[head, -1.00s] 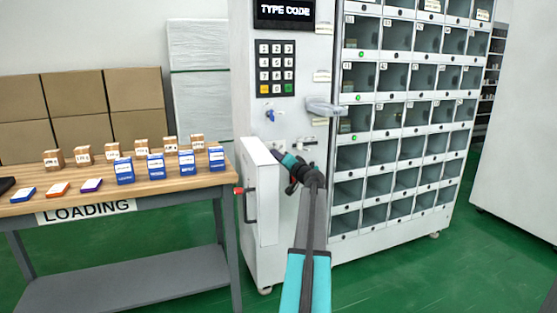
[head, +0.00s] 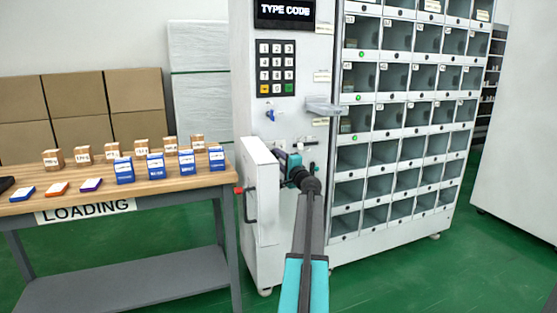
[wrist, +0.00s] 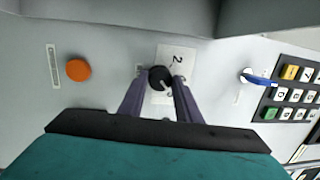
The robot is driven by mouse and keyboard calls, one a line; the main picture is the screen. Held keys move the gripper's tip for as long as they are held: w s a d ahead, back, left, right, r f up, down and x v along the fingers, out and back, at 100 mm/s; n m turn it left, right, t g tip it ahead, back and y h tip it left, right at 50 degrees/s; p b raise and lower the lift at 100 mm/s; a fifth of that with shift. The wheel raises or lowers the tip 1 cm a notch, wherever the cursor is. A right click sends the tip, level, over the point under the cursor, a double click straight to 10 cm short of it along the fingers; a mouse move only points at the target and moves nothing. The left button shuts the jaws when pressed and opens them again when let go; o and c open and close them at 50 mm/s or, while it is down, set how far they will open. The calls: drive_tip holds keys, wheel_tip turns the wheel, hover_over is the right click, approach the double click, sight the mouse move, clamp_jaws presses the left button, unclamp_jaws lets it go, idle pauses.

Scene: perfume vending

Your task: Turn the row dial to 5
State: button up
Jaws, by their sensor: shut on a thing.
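The row dial (wrist: 161,74) is a small black knob on a white plate (wrist: 177,58) in the wrist view. A digit 2 shows on the plate near the knob; other marks are partly hidden, and I cannot read the pointer's setting. My gripper (wrist: 160,82) has its two dark fingers on either side of the knob, shut on it. In the head view my gripper (head: 291,160) is at the machine's front panel, below the keypad, and the dial is hidden behind it.
The white door (head: 262,190) stands open just left of my gripper. In the wrist view, an orange button (wrist: 78,70), a blue-tagged key (wrist: 258,79) and the keypad (wrist: 291,90) surround the dial. A small shelf (head: 324,107) juts out above. The loading table (head: 120,188) is at left.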

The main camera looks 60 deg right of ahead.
drive_tip(key=shift+w+r+m, duration=0.1)
drive_tip(key=shift+m, duration=0.5)
drive_tip(key=o, duration=1.1)
drive_tip(key=shift+c, duration=0.2)
drive_tip(key=p+v, duration=0.2)
drive_tip(key=v, duration=1.1)
drive_tip(key=shift+s+a+f, duration=0.2)
drive_tip(key=shift+s+a, duration=0.1)
